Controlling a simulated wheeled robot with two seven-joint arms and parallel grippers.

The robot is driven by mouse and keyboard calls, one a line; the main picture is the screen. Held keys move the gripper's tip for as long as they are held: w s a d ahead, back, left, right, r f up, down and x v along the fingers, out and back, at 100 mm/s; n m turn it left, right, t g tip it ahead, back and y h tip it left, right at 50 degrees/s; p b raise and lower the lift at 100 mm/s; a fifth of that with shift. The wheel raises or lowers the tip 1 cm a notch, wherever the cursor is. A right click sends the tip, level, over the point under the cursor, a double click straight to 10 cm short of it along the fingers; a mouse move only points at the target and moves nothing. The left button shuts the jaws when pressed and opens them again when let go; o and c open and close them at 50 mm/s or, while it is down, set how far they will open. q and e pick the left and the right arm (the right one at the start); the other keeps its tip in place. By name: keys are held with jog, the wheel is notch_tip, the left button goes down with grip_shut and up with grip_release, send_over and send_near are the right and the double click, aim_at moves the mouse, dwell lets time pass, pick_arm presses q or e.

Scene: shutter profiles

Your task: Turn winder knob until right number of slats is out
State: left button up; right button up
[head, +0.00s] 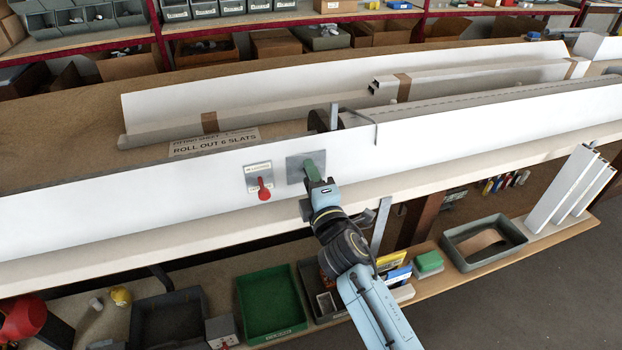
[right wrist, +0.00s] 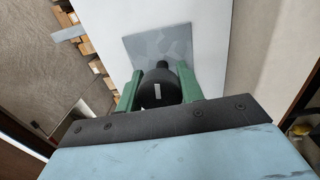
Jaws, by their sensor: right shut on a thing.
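The winder knob (right wrist: 160,88) is black and round with a white mark on its face, which stands upright in the right wrist view. It sits on a grey square plate (head: 293,168) on the front of a long white board. My right gripper (head: 315,172) is shut on the knob, a green finger on each side. In the head view the gripper hides the knob. A sign (head: 214,142) on the bench behind the board reads "ROLL OUT 6 SLATS". The slats themselves cannot be told apart or counted here. My left gripper is not in view.
A red lever (head: 264,190) on a small labelled plate is just left of the knob. White profiles (head: 470,85) lie behind the board. Below are a green tray (head: 270,300), a grey tray (head: 484,243) and upright white profiles (head: 570,188). The board's front left of the lever is clear.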

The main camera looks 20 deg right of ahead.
jog(key=shift+f+m, duration=0.1)
jog(key=shift+m, duration=0.2)
jog(key=o, duration=1)
jog(key=s, duration=1.3)
jog(key=shift+s+d+f, duration=0.1)
jog(key=shift+s+f, duration=0.15)
jog(key=shift+f, duration=0.05)
jog(key=shift+f, duration=0.1)
